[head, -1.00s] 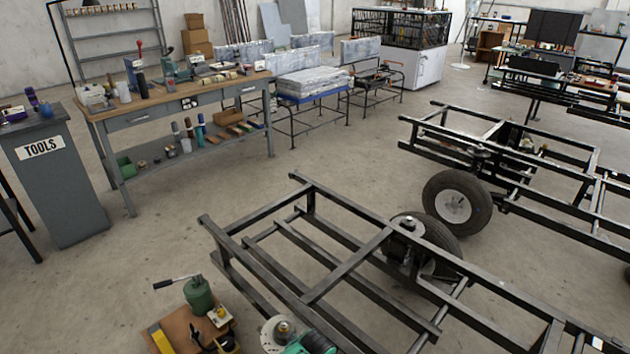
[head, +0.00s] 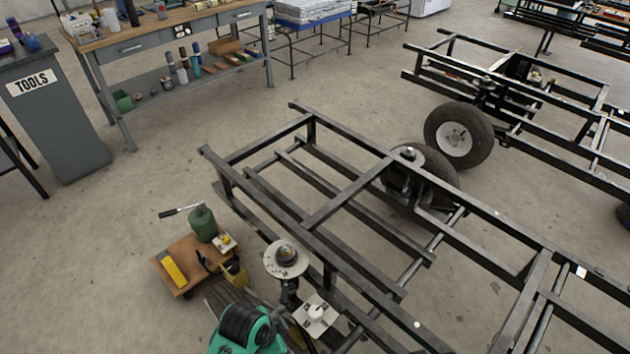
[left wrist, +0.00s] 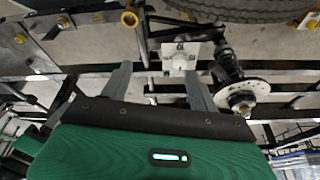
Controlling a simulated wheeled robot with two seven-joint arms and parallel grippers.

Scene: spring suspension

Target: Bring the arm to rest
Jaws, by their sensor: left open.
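My left gripper (left wrist: 158,78) is open in the left wrist view, its two grey fingers apart with nothing held between them. Beyond the fingers are a white plate (left wrist: 180,57) and, to the right, a black spring damper (left wrist: 227,62) with a pale round disc (left wrist: 245,92). In the head view the disc (head: 286,257) and the white plate (head: 315,313) sit beside the black chassis frame. A green and black part of my arm (head: 243,330) shows at the bottom, left of the plate; the gripper fingers are hidden there. My right gripper is not in view.
The long black chassis frame (head: 345,208) fills the middle and right. A wooden board (head: 192,262) with a green jack (head: 202,222) lies to its left. A second frame with a wheel (head: 458,136) stands behind. Clear floor lies left, before the workbench (head: 165,38).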

